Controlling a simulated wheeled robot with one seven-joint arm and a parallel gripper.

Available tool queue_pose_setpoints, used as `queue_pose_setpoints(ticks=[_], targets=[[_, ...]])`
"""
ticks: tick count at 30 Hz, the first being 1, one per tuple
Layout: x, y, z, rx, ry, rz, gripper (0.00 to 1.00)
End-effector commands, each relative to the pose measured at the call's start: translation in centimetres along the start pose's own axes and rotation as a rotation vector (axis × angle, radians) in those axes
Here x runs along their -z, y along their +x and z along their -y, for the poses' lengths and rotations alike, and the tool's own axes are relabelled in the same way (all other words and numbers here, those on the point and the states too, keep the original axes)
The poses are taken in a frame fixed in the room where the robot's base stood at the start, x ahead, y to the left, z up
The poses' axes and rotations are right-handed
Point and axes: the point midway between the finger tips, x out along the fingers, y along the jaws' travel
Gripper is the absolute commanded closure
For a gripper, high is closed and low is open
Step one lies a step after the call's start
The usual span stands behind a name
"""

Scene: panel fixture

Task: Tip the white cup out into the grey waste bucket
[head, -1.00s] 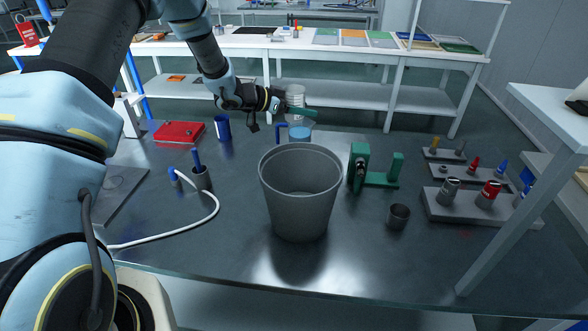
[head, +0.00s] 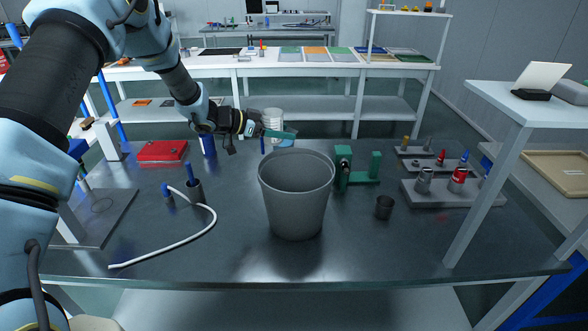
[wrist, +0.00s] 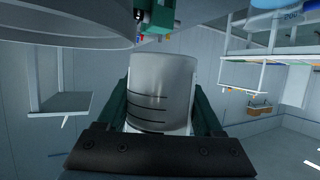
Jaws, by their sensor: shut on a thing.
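The grey waste bucket (head: 297,210) stands upright on the dark table in the head view. My gripper (head: 279,133) is just beyond the bucket's far rim, slightly left of its middle, with green fingers. It is shut on the white cup (head: 272,116), which shows behind the fingers. In the wrist view the cup (wrist: 161,92) sits between the two green fingers, with black lines on its side. A large grey rounded shape, seemingly the bucket (wrist: 60,28), fills the top left there. The cup's contents cannot be seen.
A green fixture (head: 344,168) and a small dark cup (head: 384,207) stand right of the bucket. A red case (head: 162,152) and a blue cylinder (head: 208,145) lie farther back. Table front is mostly clear.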

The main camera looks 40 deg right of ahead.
Motion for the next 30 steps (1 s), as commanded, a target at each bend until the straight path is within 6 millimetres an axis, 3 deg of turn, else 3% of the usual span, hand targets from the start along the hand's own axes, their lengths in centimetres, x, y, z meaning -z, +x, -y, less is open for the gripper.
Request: queue_pose_setpoints(ticks=[11, 30], targets=[[0.4, -0.1, -0.4, 0.037, 0.088, 0.013, 1.00], [1.8, -0.5, -1.9, 0.159, 0.383, 0.055, 1.00]])
